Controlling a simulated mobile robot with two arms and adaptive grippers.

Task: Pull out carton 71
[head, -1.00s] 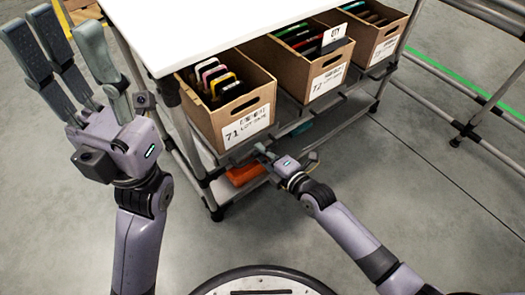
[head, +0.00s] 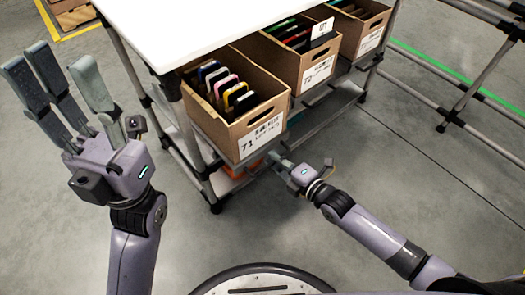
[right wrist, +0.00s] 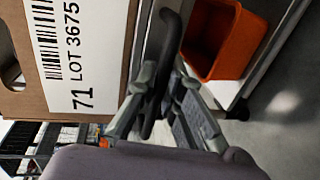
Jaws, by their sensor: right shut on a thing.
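Carton 71 (head: 232,140) is a brown open-topped box holding several coloured, upright flat items. It juts out of the rack past its neighbours, with its white label facing me. In the right wrist view its label face (right wrist: 30,95) fills the upper left. My right gripper (head: 275,158) is at the carton's lower front edge. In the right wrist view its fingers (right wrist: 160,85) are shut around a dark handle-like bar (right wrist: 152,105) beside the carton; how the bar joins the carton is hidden. My left gripper (head: 58,75) is open and empty, raised left of the rack.
Carton 72 (head: 305,85) and another carton (head: 373,38) stand to the right on the same sloped shelf. A white top (head: 200,25) overhangs the cartons' back. An orange bin (right wrist: 213,40) sits lower in the rack. Another pipe rack (head: 470,90) stands right; the floor between is clear.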

